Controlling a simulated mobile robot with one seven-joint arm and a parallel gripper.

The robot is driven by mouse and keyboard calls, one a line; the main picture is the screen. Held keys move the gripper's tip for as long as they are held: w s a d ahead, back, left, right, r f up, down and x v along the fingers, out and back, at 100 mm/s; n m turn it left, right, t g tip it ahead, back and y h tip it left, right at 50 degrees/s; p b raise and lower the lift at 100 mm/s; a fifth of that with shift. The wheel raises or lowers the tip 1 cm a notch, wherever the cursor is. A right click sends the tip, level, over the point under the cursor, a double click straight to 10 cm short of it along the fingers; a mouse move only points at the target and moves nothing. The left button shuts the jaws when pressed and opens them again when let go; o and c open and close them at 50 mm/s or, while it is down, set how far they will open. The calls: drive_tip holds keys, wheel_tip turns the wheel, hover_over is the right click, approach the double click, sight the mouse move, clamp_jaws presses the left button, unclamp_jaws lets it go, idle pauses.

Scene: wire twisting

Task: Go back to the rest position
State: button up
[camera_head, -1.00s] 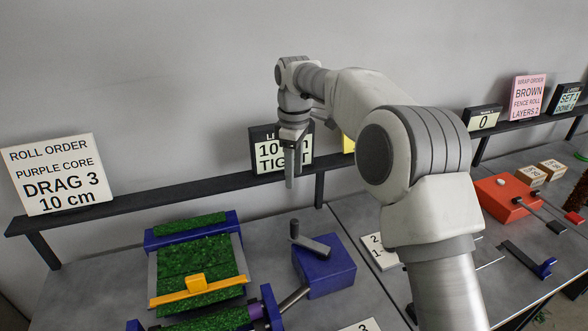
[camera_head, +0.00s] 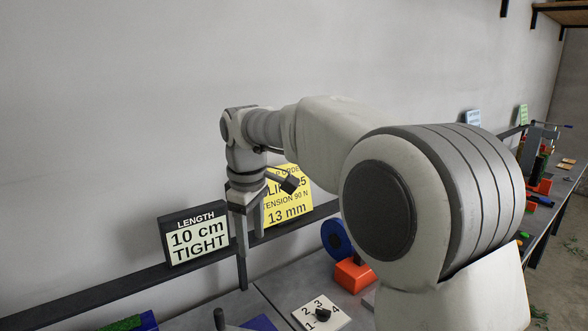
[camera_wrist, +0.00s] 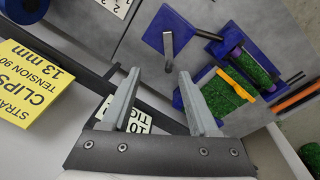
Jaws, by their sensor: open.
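My gripper (camera_head: 249,238) hangs from my raised arm with its fingers pointing down, close to the narrow dark shelf at the wall. The two grey fingers (camera_wrist: 160,75) stand apart in the wrist view, with nothing held between them. The LENGTH 10 cm TIGHT sign (camera_head: 198,238) stands just left of the fingers in the head view. A yellow order sign (camera_head: 290,203) stands behind and to the right of them. In the wrist view the yellow sign (camera_wrist: 32,82) lies to the left. My arm hides part of the workbench.
A blue block with a grey crank (camera_wrist: 172,38) and a blue frame with green turf (camera_wrist: 222,95) sit on the bench. A numbered dial card (camera_head: 321,313) and a red block with a blue disc (camera_head: 353,275) lie below my arm. The dark shelf (camera_head: 130,291) runs along the wall.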

drive_tip(key=s+d+r+m+t, duration=0.1)
drive_tip(key=s+d+r+m, duration=0.15)
drive_tip(key=s+d, duration=0.45)
drive_tip(key=s+d+r+m+t, duration=0.1)
drive_tip(key=s+d+r+m, duration=0.1)
drive_tip(key=s+d+m, duration=0.45)
drive_tip(key=s+d+f+m+t, duration=0.2)
drive_tip(key=s+d+f+m, duration=0.2)
drive_tip(key=s+d, duration=0.5)
wheel_tip(320, 180, down, 2)
drive_tip(key=s, duration=0.2)
drive_tip(key=shift+s, duration=0.4)
drive_tip(key=shift+d, duration=0.1)
drive_tip(key=shift+c, duration=0.9)
